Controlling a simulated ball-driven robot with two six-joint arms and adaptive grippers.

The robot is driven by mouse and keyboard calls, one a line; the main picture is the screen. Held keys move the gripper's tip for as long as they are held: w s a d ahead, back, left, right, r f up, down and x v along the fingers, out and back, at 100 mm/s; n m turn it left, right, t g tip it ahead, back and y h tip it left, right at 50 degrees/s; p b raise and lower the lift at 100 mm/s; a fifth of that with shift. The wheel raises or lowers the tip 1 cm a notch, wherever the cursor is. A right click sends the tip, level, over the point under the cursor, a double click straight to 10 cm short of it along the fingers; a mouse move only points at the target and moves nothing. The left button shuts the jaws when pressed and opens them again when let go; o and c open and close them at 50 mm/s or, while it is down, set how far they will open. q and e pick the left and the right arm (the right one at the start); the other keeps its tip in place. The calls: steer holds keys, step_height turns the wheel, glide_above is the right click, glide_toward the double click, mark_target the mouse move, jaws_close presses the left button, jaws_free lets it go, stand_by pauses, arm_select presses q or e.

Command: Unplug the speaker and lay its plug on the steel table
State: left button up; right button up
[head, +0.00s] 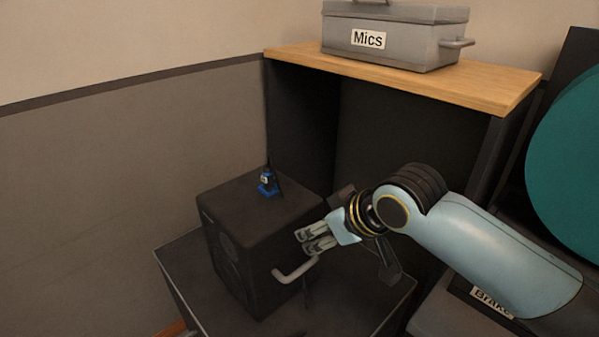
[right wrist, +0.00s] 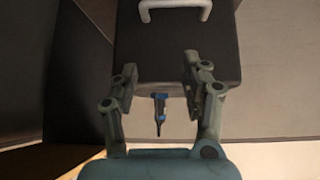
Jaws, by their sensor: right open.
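The speaker (head: 250,235) is a black box with a pale handle (head: 296,271) on its side. A blue and black plug (head: 267,184) stands upright on its top; I cannot make out how deep it sits. My right gripper (head: 309,240) is open and empty, beside the speaker's right edge above the handle, apart from the plug. In the right wrist view the plug (right wrist: 159,108) shows between the open fingers (right wrist: 160,76), with the speaker (right wrist: 178,60) behind. The speaker stands on a dark table with a light metal edge (head: 178,288), which I take as the steel table. My left gripper is out of view.
A wooden-topped shelf (head: 400,78) stands behind, bearing a grey case (head: 395,42) labelled "Mics". A teal disc (head: 570,165) is at the far right. A wall (head: 130,180) closes the left side. Bare table shows left and right of the speaker.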

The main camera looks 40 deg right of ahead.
mark_target(272, 173)
steer(key=w+r+t+y, duration=0.1)
steer(key=w+r+t, duration=0.2)
steer(key=w+r, duration=0.55)
steer(key=b+x, duration=0.3)
steer(key=b, duration=0.1)
steer(key=shift+f+b, duration=0.1)
steer(key=shift+b, duration=0.25)
steer(key=x, duration=0.3)
steer(key=shift+w+r+b, duration=0.1)
steer(key=shift+r+b, duration=0.15)
steer(key=shift+b, duration=0.05)
steer(key=shift+w+f, duration=0.3)
steer(key=shift+w, duration=0.15)
jaws_close()
